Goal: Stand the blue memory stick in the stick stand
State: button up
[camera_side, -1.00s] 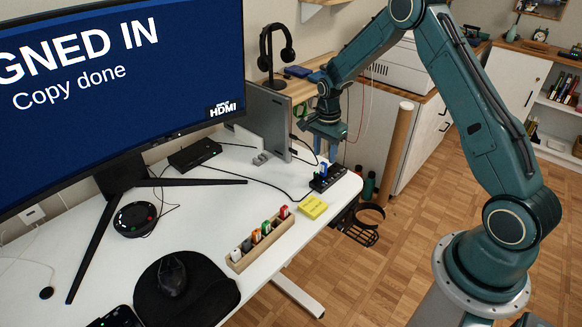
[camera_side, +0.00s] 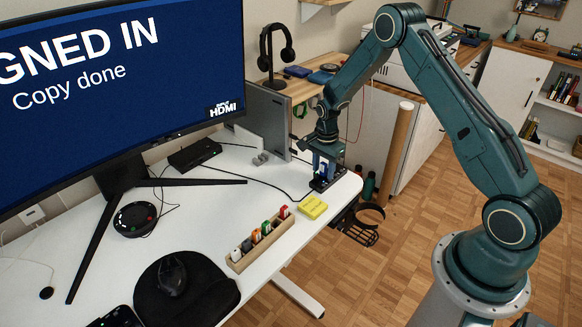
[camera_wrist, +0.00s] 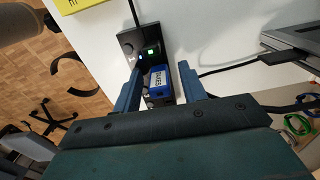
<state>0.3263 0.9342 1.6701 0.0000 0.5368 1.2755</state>
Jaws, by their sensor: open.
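The blue memory stick (camera_wrist: 160,85) stands plugged in the black USB hub (camera_wrist: 130,42), with a green light lit beside it in the wrist view. My gripper (camera_wrist: 162,88) is open, with one finger on each side of the stick; I cannot tell whether either finger touches it. In the side view my gripper (camera_side: 326,170) is down over the hub (camera_side: 319,184) at the desk's right end, and the fingers partly hide the stick. The wooden stick stand (camera_side: 240,262) lies near the desk's front edge and holds several sticks of different colours.
A yellow note pad (camera_side: 313,207) lies between the hub and the stand. A grey upright panel (camera_side: 268,120) and cables are left of my gripper. The monitor (camera_side: 110,80) reads "Copy done". A black mouse mat (camera_side: 215,292) is left of the stand.

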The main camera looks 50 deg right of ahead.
aim_at(324, 163)
dwell(0.8)
grip_shut()
jog(key=shift+r, duration=0.55)
jog(key=shift+r, duration=0.35)
jog(key=shift+r, duration=0.7)
jog(key=shift+r, duration=0.35)
jog(key=shift+r, duration=0.35)
jog(key=shift+r, duration=0.35)
